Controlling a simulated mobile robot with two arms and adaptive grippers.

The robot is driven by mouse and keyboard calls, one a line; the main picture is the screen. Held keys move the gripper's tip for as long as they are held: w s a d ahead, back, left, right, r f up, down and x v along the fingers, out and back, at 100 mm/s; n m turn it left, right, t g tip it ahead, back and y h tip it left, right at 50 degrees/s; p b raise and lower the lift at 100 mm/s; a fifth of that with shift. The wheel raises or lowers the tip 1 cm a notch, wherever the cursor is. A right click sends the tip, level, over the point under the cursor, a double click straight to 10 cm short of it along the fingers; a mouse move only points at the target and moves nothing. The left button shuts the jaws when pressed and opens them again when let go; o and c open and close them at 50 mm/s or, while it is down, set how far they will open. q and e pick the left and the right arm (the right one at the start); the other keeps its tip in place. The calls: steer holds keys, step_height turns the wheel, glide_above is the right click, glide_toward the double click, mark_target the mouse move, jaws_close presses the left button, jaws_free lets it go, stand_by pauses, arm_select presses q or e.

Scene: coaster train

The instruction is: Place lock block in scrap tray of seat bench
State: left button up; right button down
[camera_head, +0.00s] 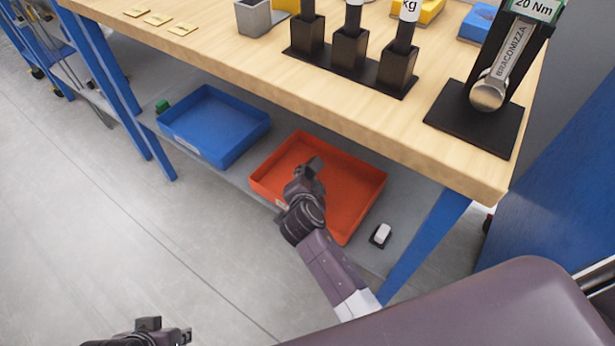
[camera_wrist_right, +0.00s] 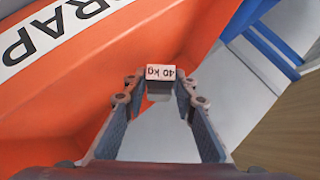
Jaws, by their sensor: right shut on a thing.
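The scrap tray (camera_head: 357,182) is the orange-red bin on the lower shelf of the bench. In the right wrist view its orange wall (camera_wrist_right: 150,30) shows a white label with the letters "RAP". My right gripper (camera_head: 311,172) is over the tray in the head view. It is shut on a small block (camera_wrist_right: 160,78), taken as the lock block, with a pale face marked "40 kg". The block's height above the tray floor is hard to tell. My left gripper (camera_head: 165,334) is at the bottom left edge, partly cut off, and its jaws cannot be read.
A blue tray (camera_head: 215,125) stands left of the scrap tray on the grey shelf. A small black-and-white item (camera_head: 381,235) lies right of it. The wooden bench top (camera_head: 270,75) overhangs the shelf, and a blue leg (camera_head: 425,235) stands at the right.

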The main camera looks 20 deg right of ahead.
stand_by(0.3)
steer(key=shift+a+f+b, duration=0.1)
steer(key=shift+f+b, duration=0.55)
steer(key=c, duration=1.6)
jaws_free()
